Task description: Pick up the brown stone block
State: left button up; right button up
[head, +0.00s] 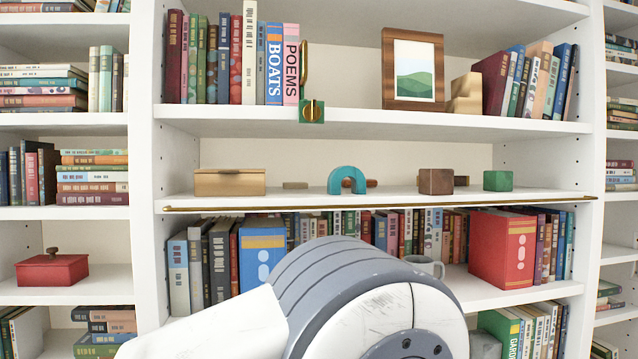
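The brown stone block (436,181) is a small cube standing upright on the middle shelf, right of centre in the head view. It sits near the shelf's front, between a teal arch and a green block. A small brown object (461,180) shows partly behind its right side. Neither of my grippers is in view; only a large grey and white part of my own arm shows at the bottom centre.
The middle shelf (405,196) also holds a tan box (230,183), the teal arch (346,179) and the green block (498,181). A thin brass rail (380,204) runs along its front edge. Below stand books, a grey mug (426,266) and a red box-like volume (502,248).

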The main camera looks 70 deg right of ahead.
aim_at(432, 181)
jog(key=u, duration=1.05)
jog(key=k, duration=2.05)
jog(key=z, duration=0.7)
